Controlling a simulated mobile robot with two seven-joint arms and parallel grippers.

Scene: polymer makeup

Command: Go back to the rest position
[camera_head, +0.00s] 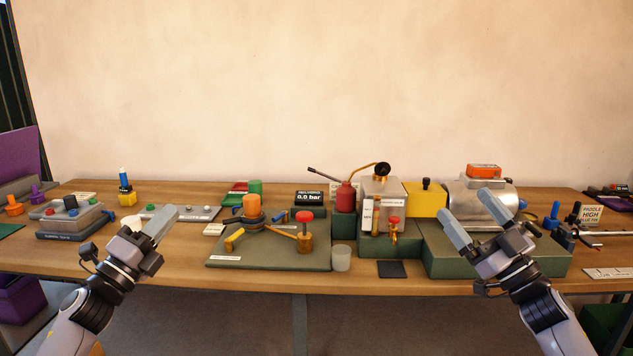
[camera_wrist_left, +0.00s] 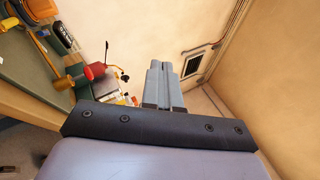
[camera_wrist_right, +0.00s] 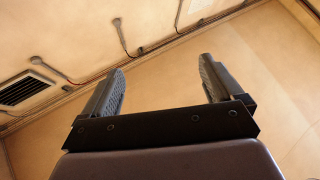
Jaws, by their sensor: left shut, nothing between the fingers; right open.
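My left gripper (camera_head: 163,222) is raised in front of the table at the left of the head view. Its fingers are together and hold nothing; the left wrist view (camera_wrist_left: 163,80) shows them side by side. My right gripper (camera_head: 470,218) is raised in front of the right part of the table. Its fingers stand apart with nothing between them, as the right wrist view (camera_wrist_right: 160,82) shows. Neither gripper appears to touch anything on the table, though the gap to the things behind is hard to judge.
A wooden table (camera_head: 180,270) spans the view. Behind my right gripper are a metal cylinder (camera_head: 462,196) and a green block (camera_head: 440,255). A grey control box (camera_head: 65,218) stands left.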

